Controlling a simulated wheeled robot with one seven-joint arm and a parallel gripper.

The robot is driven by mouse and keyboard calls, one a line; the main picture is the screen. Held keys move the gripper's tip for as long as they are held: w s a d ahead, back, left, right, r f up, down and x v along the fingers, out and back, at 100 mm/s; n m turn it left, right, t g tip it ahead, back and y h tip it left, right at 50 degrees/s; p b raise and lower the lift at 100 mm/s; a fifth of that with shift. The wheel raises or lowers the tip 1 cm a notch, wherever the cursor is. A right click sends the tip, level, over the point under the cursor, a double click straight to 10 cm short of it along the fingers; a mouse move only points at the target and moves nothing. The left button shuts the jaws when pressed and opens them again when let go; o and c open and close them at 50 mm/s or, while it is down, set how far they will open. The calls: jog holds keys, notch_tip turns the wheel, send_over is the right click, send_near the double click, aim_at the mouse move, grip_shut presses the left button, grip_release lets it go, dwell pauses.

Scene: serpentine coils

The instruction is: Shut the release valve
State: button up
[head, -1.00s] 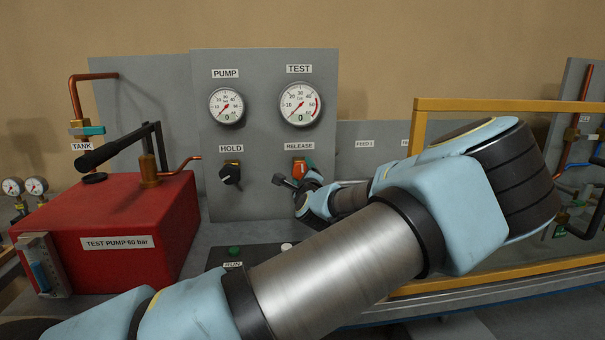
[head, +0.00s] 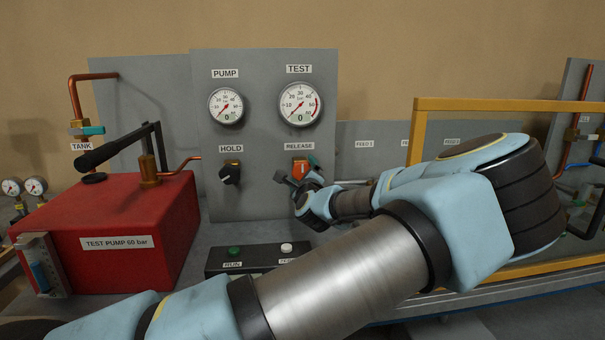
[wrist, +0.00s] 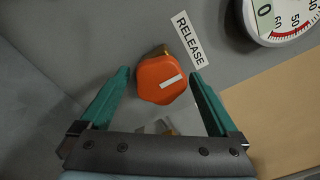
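The release valve is an orange knob with a white line (wrist: 162,79), on the grey panel beside the RELEASE label in the wrist view. In the head view the orange knob (head: 299,167) shows just below its label, partly covered by my gripper. My gripper (wrist: 158,78) has its two green fingers spread, one on each side of the knob. Gaps show between the fingers and the knob, so it is not gripped. In the head view my gripper (head: 300,178) is small and its fingers are hard to make out.
A black HOLD knob (head: 230,172) sits left of the release knob. PUMP (head: 226,106) and TEST (head: 300,104) gauges are above, both reading 0. A red test pump (head: 115,235) stands left, a yellow frame (head: 416,130) right. A button box (head: 215,262) lies below.

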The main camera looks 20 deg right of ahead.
jog(key=b+v, duration=0.3)
jog(key=v, duration=0.7)
jog(key=shift+s+a, duration=0.15)
jog(key=shift+s, duration=0.25)
jog(key=shift+r, duration=0.15)
